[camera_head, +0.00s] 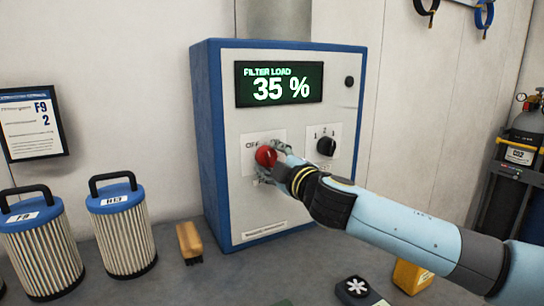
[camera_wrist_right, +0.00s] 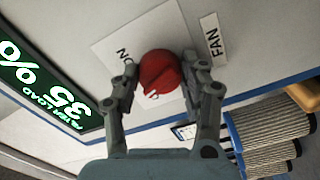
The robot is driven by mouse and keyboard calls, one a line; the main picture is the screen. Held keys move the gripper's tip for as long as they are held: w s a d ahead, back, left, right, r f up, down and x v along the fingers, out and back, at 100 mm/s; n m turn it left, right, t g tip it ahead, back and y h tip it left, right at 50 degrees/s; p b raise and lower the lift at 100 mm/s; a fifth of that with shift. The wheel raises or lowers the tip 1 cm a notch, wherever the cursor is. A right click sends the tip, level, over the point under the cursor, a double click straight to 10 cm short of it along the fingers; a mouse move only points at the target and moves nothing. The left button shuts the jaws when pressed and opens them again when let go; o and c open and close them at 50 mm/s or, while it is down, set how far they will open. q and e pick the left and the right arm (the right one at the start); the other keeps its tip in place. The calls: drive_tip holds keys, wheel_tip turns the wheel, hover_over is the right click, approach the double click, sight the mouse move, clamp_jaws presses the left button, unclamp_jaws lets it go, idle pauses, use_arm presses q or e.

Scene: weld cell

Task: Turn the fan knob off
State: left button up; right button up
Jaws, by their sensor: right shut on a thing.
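The fan knob (camera_head: 265,156) is red and sits on a white plate on the front of a blue and grey filter cabinet (camera_head: 234,205). In the head view "OF" shows at the plate's upper left. My right gripper (camera_head: 272,163) is at the knob, its fingers around it. In the right wrist view the red knob (camera_wrist_right: 160,72) sits between the two fingers of the gripper (camera_wrist_right: 158,85), which is shut on it. "ON" and a "FAN" label show beside it there. The knob's exact pointing direction is hard to tell. My left gripper is not in view.
The cabinet display (camera_head: 279,83) reads "FILTER LOAD 35 %". A black selector knob (camera_head: 326,146) is right of the red one. A gas cylinder (camera_head: 523,140) is at right.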

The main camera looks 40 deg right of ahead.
drive_tip(key=n+p, duration=0.1)
drive_tip(key=n, duration=0.3)
drive_tip(key=shift+n+p, duration=0.3)
idle(0.4)
drive_tip(key=o, duration=1.2)
drive_tip(key=shift+s, duration=0.15)
drive_tip(key=v, duration=1.1)
drive_tip(key=shift+s, duration=0.35)
drive_tip(key=shift+a, duration=0.15)
